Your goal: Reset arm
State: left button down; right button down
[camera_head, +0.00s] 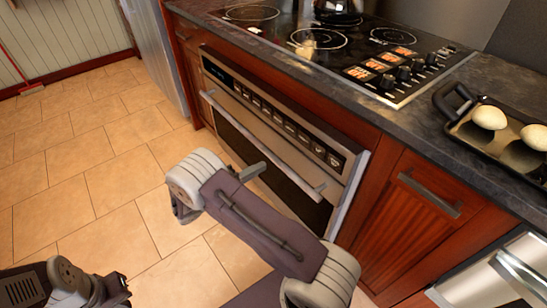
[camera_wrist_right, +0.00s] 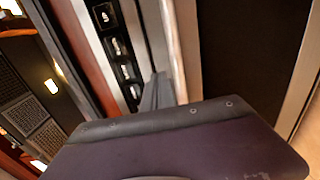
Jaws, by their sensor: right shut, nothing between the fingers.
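My right arm reaches in from the bottom right of the head view. Its gripper (camera_head: 252,171) is shut and empty, a grey finger shape close in front of the built-in steel appliance (camera_head: 355,170). The shut fingers also show in the wrist view (camera_wrist_right: 155,92), beside the appliance's front; whether they touch it I cannot tell. The appliance has a row of buttons, a long bar handle (camera_head: 290,172) and a dark front panel. It looks shut. My left arm shows at the bottom left; its dark end (camera_head: 112,292) is partly cut off, and its jaw state is unclear.
A black cooktop (camera_head: 335,45) with knobs lies on the dark counter (camera_head: 455,85). A black tray (camera_head: 465,130) with round pale items stands to its right. A wooden cabinet door (camera_head: 400,215) adjoins the appliance. The tiled floor (camera_head: 75,170) at left is open.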

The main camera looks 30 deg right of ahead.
jog(key=shift+s+a, duration=0.1)
jog(key=shift+a, duration=1.05)
